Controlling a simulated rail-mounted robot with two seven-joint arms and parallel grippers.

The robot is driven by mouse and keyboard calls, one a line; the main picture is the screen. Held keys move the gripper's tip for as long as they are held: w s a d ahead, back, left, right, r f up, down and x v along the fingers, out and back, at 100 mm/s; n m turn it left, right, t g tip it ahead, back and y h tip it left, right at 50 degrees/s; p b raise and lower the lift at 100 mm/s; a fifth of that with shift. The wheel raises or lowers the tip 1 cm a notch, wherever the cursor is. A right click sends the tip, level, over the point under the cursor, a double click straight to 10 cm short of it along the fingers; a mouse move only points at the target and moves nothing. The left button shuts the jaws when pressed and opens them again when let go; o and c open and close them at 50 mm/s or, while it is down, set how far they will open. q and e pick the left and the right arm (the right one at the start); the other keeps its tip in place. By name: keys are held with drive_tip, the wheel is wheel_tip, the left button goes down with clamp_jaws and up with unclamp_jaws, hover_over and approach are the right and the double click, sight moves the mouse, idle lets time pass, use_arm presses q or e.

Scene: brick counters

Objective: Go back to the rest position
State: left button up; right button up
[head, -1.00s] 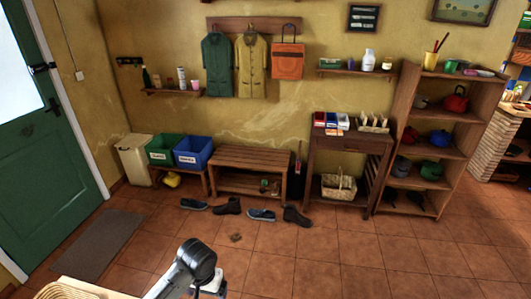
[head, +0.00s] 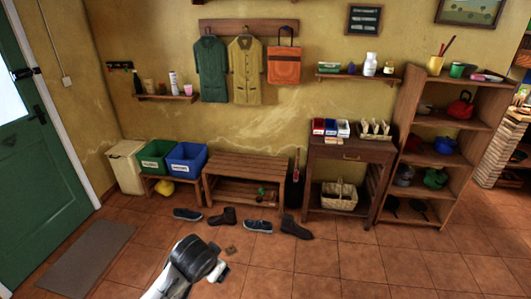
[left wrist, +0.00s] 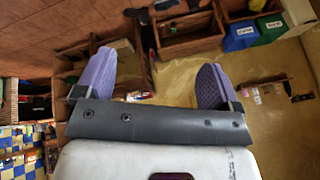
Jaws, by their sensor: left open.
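My left gripper (left wrist: 153,78) shows in the left wrist view with its two purple fingers wide apart and nothing between them. In the head view, part of my left arm (head: 190,268) comes in at the bottom, over the tiled floor; its fingers cannot be made out there. My right gripper is in neither view.
A wooden bench (head: 245,160), a green bin (head: 157,157), a blue bin (head: 187,159), a side table (head: 350,150) and an open shelf (head: 441,128) stand along the wall. Several shoes (head: 258,226) lie on the floor. A grey mat (head: 88,260) lies by the green door (head: 38,160).

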use_arm(q)
wheel_tip(320, 180, up, 8)
drive_tip(key=s+t+h, duration=0.1)
drive_tip(key=s+t, duration=0.1)
drive_tip(key=t, duration=0.2)
drive_tip(key=s+a+n+t, duration=0.1)
drive_tip(key=s+a, duration=0.1)
drive_tip(key=s, duration=0.6)
drive_tip(key=s+a+f+n+g, duration=0.2)
drive_tip(key=s+a+f+g, duration=0.15)
drive_tip(key=s+f, duration=1)
drive_tip(key=s+a+f+n+g, duration=0.2)
drive_tip(key=s+f+g, duration=0.2)
drive_tip(key=s+f, duration=0.9)
drive_tip(key=w+d+p+v, duration=0.1)
drive_tip(key=w+p+v, duration=0.1)
drive_tip(key=p+v, duration=0.9)
drive_tip(key=w+d+r+p+v, duration=0.1)
drive_tip(key=w+p+v, duration=0.2)
drive_tip(key=p+v, duration=0.7)
drive_tip(key=w+d+r+p+v, duration=0.1)
drive_tip(key=w+p+v, duration=0.1)
drive_tip(key=p+v, duration=0.9)
wheel_tip(320, 180, up, 3)
drive_tip(key=shift+r+y+p, duration=0.1)
drive_tip(key=shift+y+p, duration=0.25)
drive_tip(key=shift+y, duration=0.05)
drive_tip(key=shift+d, duration=0.1)
